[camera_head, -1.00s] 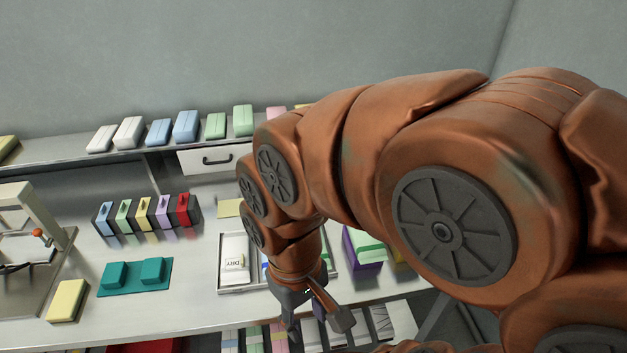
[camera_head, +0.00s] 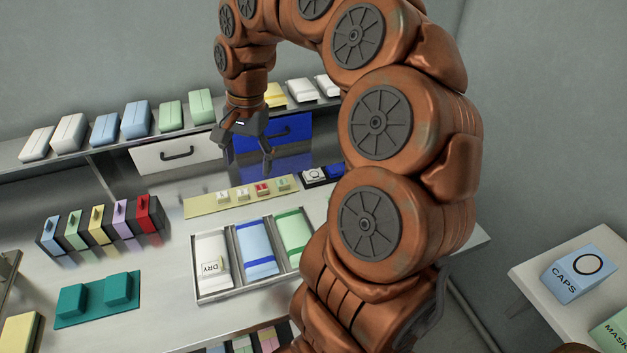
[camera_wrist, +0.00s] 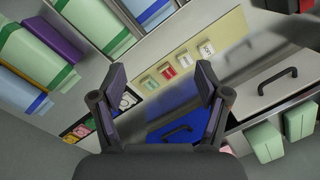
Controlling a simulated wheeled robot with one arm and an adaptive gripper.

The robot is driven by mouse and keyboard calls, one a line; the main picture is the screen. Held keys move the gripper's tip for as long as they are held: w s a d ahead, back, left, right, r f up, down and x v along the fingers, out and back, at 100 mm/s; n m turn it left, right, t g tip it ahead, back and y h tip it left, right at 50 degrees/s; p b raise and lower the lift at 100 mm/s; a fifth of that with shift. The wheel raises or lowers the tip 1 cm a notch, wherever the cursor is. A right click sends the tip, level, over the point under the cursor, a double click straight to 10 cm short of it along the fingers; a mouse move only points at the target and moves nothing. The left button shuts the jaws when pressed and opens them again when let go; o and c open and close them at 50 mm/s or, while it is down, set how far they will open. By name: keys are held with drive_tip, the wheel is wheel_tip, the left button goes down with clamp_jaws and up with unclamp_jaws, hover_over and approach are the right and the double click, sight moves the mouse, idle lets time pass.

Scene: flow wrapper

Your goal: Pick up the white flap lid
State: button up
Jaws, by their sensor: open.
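Several small lids lie in a row on a pale yellow mat (camera_head: 203,207) on the steel bench. The leftmost one in the head view looks like the white flap lid (camera_head: 222,197); it seems to be the one at the right end of the row in the wrist view (camera_wrist: 206,48). A pale lid (camera_head: 243,194), a red lid (camera_head: 262,188) and a greenish lid (camera_head: 283,184) lie beside it. My gripper (camera_head: 247,152) is open and empty, above the bench behind the mat, near the drawers. In the wrist view the open fingers (camera_wrist: 161,78) frame the greenish and red lids, apart from them.
A white drawer (camera_head: 150,157) and a blue drawer (camera_head: 292,135) are under the back shelf. A tray (camera_head: 202,299) with white, blue and green packs stands in front of the mat. Coloured blocks (camera_head: 100,222) stand left. A side table with boxes is at right.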

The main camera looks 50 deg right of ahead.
drive_tip(key=w+d+f+m+b, duration=0.1)
drive_tip(key=d+f+m, duration=0.15)
drive_tip(key=d, duration=0.45)
drive_tip(key=w+d+f+m+b, duration=0.1)
drive_tip(key=d+f+m, duration=0.1)
drive_tip(key=d+m, duration=0.3)
drive_tip(key=m, duration=0.4)
approach(314, 173)
drive_tip(key=shift+a+f+n, duration=0.15)
drive_tip(key=shift+f+n, duration=0.1)
drive_tip(key=shift+f, duration=0.1)
drive_tip(key=shift+s+f, duration=0.1)
drive_tip(key=shift+f, duration=0.15)
drive_tip(key=shift+a+f+p, duration=0.2)
drive_tip(key=shift+f+p, duration=0.1)
drive_tip(key=shift+f, duration=1.5)
drive_tip(key=shift+a+f+p, duration=0.15)
drive_tip(key=shift+f+p, duration=0.15)
drive_tip(key=shift+f, duration=1.5)
drive_tip(key=c, duration=0.8)
